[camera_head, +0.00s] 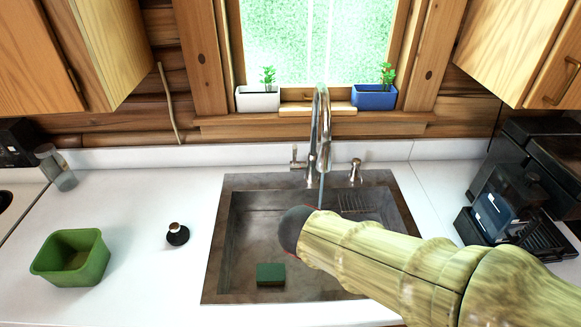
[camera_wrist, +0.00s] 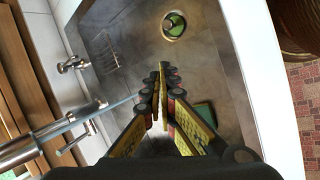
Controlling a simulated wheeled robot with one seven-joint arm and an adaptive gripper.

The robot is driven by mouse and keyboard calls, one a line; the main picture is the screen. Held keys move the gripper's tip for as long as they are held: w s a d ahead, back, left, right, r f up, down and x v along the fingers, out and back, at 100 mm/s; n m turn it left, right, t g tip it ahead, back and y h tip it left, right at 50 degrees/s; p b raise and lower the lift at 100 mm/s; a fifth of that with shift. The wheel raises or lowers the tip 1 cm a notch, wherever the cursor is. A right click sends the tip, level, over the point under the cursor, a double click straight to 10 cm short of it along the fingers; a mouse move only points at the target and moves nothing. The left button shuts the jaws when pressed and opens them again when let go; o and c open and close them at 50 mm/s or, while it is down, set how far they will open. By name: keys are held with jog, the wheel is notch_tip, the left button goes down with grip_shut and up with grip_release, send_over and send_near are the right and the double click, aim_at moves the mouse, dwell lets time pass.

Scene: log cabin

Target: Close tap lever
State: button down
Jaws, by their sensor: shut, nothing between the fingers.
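The chrome tap (camera_head: 318,135) stands behind the sink, with its lever (camera_head: 296,160) on its left side, upright with a small handle. A thin stream of water (camera_head: 321,188) comes from the spout. In the wrist view the tap (camera_wrist: 40,140) enters from the left, and its lever (camera_wrist: 76,139) shows below the spout. My gripper (camera_wrist: 163,72) is shut and empty over the sink basin, apart from the lever. In the head view my arm hides most of it.
The sink (camera_head: 238,205) holds a green sponge (camera_head: 270,274). A soap dispenser (camera_head: 355,171) stands right of the tap. A green bowl (camera_head: 70,258) and a dark stopper-like object (camera_head: 177,234) stand on the left counter. A coffee machine (camera_head: 510,215) is at right. Planters (camera_head: 257,99) line the sill.

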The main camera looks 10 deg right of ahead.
jog(key=w+a+n+t+h, duration=0.15)
jog(key=w+n+t, duration=0.25)
jog(key=w+n, duration=0.65)
jog(key=n+t+y+b, duration=0.2)
jog(key=n+t+b, duration=0.2)
jog(key=n, duration=0.6)
send_near(293, 158)
jog(key=x, duration=0.4)
jog(key=shift+w+f, duration=0.2)
jog(key=shift+f, duration=0.25)
jog(key=shift+r, duration=0.1)
